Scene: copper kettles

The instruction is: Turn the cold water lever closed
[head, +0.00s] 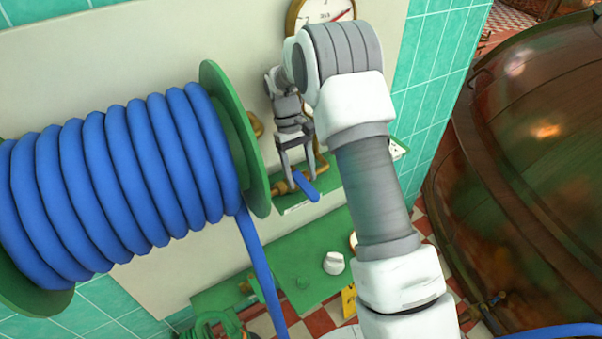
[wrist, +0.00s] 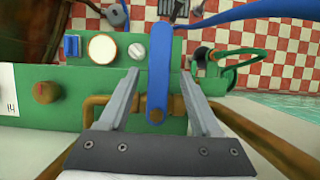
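The blue lever (head: 305,187), which I take for the cold water lever, sits on a brass pipe (head: 322,177) low on the pale wall panel. In the wrist view the lever (wrist: 158,82) points up the picture from its brass pivot. My gripper (head: 299,176) is over the lever. In the wrist view my gripper (wrist: 159,76) is open, with one finger on each side of the lever. Gaps show on both sides, so the fingers do not seem to press on it. Part of the pipe is hidden behind my gripper.
A large reel of blue hose (head: 110,175) with green flanges (head: 232,140) stands close at left. A copper kettle (head: 540,150) fills the right. A green box with a white knob (head: 334,263) lies below. A gauge (head: 318,12) hangs above.

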